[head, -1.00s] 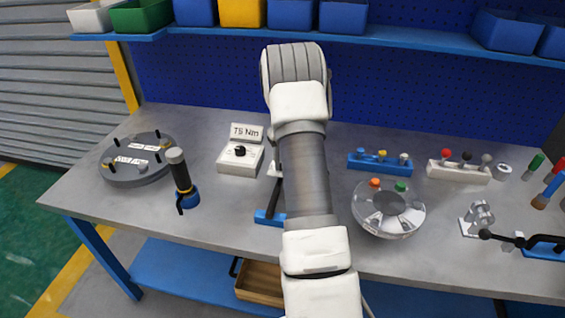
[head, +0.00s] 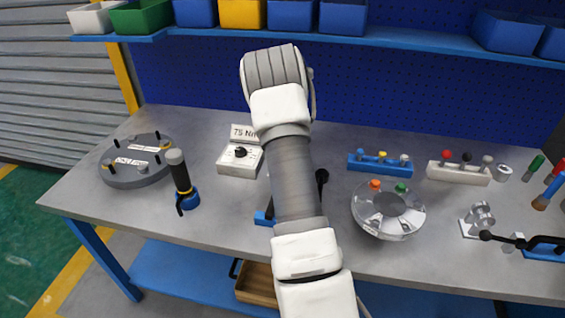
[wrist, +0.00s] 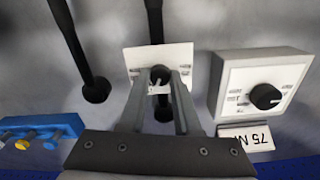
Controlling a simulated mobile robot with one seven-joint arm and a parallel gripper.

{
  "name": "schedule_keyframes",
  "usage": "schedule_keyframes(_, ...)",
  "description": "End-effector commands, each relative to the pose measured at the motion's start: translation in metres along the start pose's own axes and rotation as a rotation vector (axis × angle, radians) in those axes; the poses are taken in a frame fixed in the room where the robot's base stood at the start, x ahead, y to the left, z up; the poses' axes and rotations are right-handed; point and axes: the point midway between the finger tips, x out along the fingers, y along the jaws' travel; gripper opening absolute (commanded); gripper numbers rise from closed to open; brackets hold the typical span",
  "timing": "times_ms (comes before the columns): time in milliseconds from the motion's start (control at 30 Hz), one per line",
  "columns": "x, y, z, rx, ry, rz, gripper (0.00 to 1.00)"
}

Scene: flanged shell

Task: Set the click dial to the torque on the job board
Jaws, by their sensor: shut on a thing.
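The job board card (head: 243,133) reads 75 Nm and stands behind a white box (head: 238,163) with a black pointer knob (head: 240,152). In the wrist view the card (wrist: 246,139) is upside down, beside the box's knob (wrist: 265,96) with printed marks around it. A small white plate (wrist: 134,60) with marks, apparently the click dial's, lies at the fingertips. My gripper (wrist: 158,84) is shut on the black knob (wrist: 158,74) at its middle. The knob's setting is too small to read. The arm hides the gripper in the head view.
Black bars with round ends (wrist: 96,89) run close to the gripper. A blue rack (head: 380,164) and a clear round shell (head: 388,212) stand to the right. A dark torch-like tool (head: 181,182) and a grey flange (head: 138,174) stand to the left.

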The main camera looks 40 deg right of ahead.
Motion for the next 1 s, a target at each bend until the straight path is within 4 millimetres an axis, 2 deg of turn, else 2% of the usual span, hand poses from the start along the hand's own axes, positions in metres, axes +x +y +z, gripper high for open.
schedule_keyframes(233,-0.0010,-0.0004,-0.0004,0.061,0.001,-0.001,0.00)
schedule_keyframes(700,-0.0009,-0.0003,-0.0004,0.071,0.001,-0.001,0.00)
schedule_keyframes(733,-0.0010,-0.0004,-0.0004,0.071,0.001,-0.001,0.36)
schedule_keyframes(867,-0.0007,-0.0003,-0.0003,0.071,0.001,-0.001,0.60)
schedule_keyframes(1000,-0.0004,-0.0002,-0.0002,0.071,0.001,-0.001,0.61)
